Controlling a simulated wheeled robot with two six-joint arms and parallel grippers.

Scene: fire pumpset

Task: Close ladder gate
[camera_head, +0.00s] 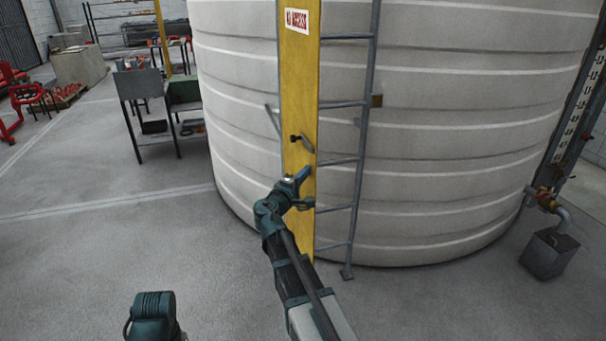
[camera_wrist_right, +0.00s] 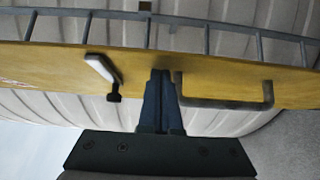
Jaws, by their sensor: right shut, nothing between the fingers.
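The ladder gate (camera_head: 298,90) is a tall yellow panel with a red-and-white sign at its top. It stands upright at the left of the grey ladder (camera_head: 357,180) and hides the left rail. A grey lever handle (camera_head: 307,144) with a black part sits on its face, also seen in the right wrist view (camera_wrist_right: 101,70). A grey bar handle (camera_wrist_right: 228,101) shows in the right wrist view. My right gripper (camera_head: 303,174) is shut and empty, its tips (camera_wrist_right: 160,74) over the panel between both handles. Whether it touches is unclear. My left gripper is out of view.
A large white ribbed tank (camera_head: 460,120) stands behind the gate and ladder. A grey workbench (camera_head: 140,88) stands at the left. A pipe with a valve (camera_head: 545,198) and a grey block (camera_head: 550,253) are at the right. The floor left of the gate is clear.

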